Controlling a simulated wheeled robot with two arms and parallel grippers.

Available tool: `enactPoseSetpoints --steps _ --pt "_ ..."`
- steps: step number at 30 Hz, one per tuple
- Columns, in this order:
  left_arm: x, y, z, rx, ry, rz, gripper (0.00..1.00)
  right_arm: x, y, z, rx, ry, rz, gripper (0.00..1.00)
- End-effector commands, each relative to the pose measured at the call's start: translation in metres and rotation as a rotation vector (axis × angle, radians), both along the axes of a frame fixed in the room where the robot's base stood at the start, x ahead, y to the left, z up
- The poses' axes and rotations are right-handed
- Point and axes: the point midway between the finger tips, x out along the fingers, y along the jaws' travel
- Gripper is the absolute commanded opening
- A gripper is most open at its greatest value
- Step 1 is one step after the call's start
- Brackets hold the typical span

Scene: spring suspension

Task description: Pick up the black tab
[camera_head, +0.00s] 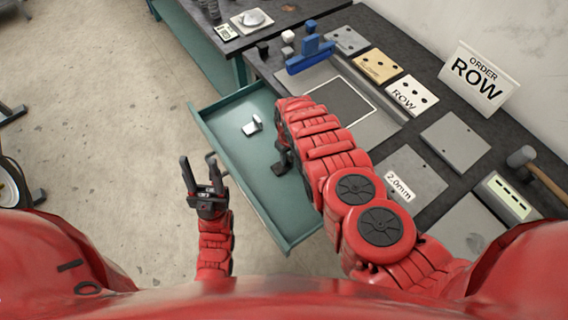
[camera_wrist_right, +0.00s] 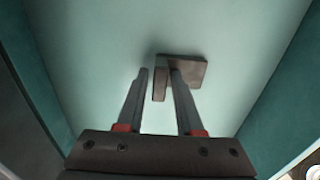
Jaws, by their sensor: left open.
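The black tab (camera_wrist_right: 188,70) is a dark L-shaped piece on the drawer floor in the right wrist view. Its upright plate lies between the fingertips of my right gripper (camera_wrist_right: 160,75), which look open with narrow gaps on both sides. Contact cannot be told. In the head view my right gripper (camera_head: 282,164) points down into the drawer and the tab is not clearly distinguishable from the dark fingers. My left gripper (camera_head: 197,170) is open and empty, outside the drawer to its left.
The open teal drawer (camera_head: 222,160) has raised walls around my right gripper. A silver bracket (camera_head: 252,125) lies in it. The dark workbench (camera_head: 452,210) carries plates, a blue fixture (camera_head: 310,50), a ROW sign (camera_head: 479,78) and a hammer (camera_head: 535,172).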

Motion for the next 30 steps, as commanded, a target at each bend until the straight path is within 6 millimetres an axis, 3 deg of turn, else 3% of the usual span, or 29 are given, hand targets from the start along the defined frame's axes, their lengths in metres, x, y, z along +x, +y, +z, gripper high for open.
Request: enactPoseSetpoints --steps 1,5,6,22,30 --pt "0.0 0.0 0.0 0.0 0.0 0.0 0.5 0.0 0.0 0.0 0.0 0.0 0.0 0.24" --pt "0.0 0.0 0.0 0.0 0.0 0.0 0.5 0.0 0.0 0.0 0.0 0.0 0.0 0.01" --pt "0.0 0.0 0.0 0.0 0.0 0.0 0.5 0.0 0.0 0.0 0.0 0.0 0.0 0.0" --pt "0.0 0.0 0.0 0.0 0.0 0.0 0.5 0.001 0.0 0.001 0.0 -0.001 0.0 0.0" --pt "0.0 0.0 -0.003 0.0 0.0 0.0 0.5 0.002 0.0 0.014 0.0 -0.001 -0.003 0.0"
